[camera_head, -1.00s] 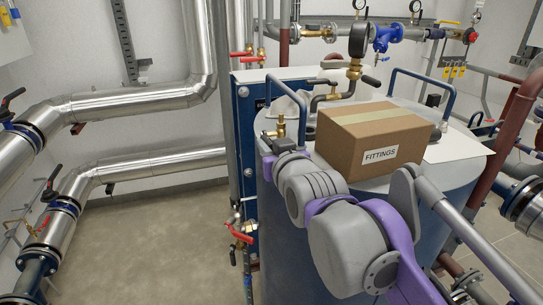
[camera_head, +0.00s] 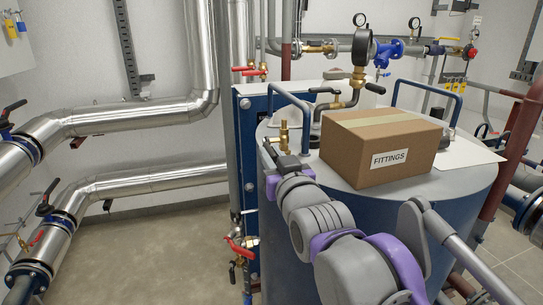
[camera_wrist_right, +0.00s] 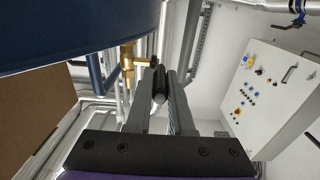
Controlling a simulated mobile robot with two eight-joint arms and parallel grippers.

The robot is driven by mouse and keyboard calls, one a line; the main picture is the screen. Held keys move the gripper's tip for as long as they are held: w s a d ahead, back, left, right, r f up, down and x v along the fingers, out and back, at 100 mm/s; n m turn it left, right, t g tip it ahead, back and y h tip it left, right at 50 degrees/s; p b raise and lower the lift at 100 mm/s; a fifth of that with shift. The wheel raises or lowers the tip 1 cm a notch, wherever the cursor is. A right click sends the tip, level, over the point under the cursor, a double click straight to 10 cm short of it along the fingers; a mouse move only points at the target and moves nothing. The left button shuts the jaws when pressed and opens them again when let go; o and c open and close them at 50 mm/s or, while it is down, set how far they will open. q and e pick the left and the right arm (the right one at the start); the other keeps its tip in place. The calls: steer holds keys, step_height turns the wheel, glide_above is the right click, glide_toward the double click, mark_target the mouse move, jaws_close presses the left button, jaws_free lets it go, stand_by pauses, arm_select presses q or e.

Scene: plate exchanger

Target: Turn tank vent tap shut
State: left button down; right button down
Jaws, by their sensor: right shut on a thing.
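The tank vent tap (camera_head: 284,138) is a small brass fitting standing upright at the left edge of the tank top (camera_head: 330,172). In the right wrist view its brass body (camera_wrist_right: 128,68) shows left of the fingertips, with a dark lever handle (camera_wrist_right: 160,84) between the fingers. My right gripper (camera_head: 272,150) is at the tap, and in the wrist view its fingers (camera_wrist_right: 160,92) are shut on the handle. In the head view the gripper and wrist hide most of the handle. My left gripper is not in view.
A cardboard box (camera_head: 385,150) labelled FITTINGS stands on the tank, right of the tap. A blue handrail (camera_head: 291,103) rises just behind the tap. Red-handled valves (camera_head: 240,247) sit low at left. The floor (camera_head: 150,250) is clear. A control cabinet (camera_wrist_right: 275,95) shows in the wrist view.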

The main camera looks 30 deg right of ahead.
steer(key=c, duration=0.8)
jaws_free()
steer(key=shift+w, duration=0.15)
steer(key=shift+s, duration=0.2)
steer(key=p+v, duration=0.1)
steer(key=v, duration=0.9)
steer(key=shift+s, duration=0.25)
